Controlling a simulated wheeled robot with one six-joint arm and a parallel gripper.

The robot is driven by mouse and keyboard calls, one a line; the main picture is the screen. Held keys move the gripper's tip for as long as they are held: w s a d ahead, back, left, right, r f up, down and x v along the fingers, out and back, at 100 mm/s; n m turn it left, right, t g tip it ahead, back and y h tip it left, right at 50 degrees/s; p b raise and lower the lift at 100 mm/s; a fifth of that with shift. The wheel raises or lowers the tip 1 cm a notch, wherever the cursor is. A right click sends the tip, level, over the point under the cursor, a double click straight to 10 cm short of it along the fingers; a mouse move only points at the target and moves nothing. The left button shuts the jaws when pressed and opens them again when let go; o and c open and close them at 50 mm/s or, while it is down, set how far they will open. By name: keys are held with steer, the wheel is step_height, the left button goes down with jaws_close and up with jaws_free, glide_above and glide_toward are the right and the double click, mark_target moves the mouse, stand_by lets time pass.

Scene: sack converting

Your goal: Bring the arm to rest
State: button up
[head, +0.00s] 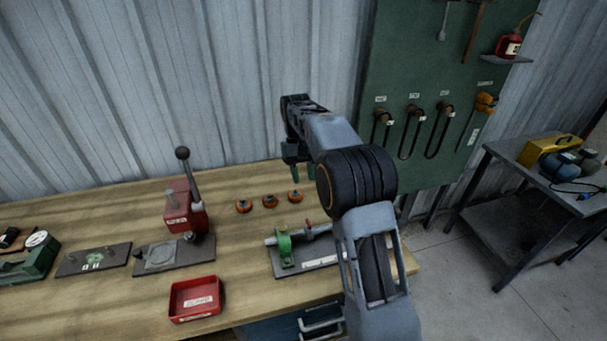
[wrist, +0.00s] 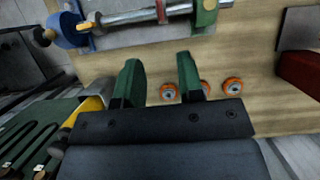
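My arm reaches up and over the wooden bench (head: 120,205) in the head view, bent at a large dark joint. My gripper (head: 303,173) points down above the back right part of the bench. In the wrist view the two green fingers of my gripper (wrist: 160,78) stand apart with nothing held between them. Three orange rollers (head: 269,201) lie in a row on the bench, left of and below the gripper in the picture. They also show behind the fingers in the wrist view (wrist: 232,86).
A fixture with a green clamp and metal shaft (head: 285,248) stands at the bench front. A red lever press (head: 184,210) and a red tray (head: 195,299) are further left. A green tool board (head: 405,60) hangs behind; a grey side table (head: 535,180) is right.

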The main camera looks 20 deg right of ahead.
step_height(320, 180, down, 4)
steer(key=s+t, duration=0.2)
steer(key=s+r+t, duration=0.2)
steer(key=s+t, duration=0.1)
steer(key=s, duration=0.7)
steer(key=s+r+t, duration=0.3)
steer(key=s+t, duration=0.1)
steer(key=s, duration=0.7)
steer(key=shift+s+r, duration=0.15)
steer(key=shift+r, duration=0.05)
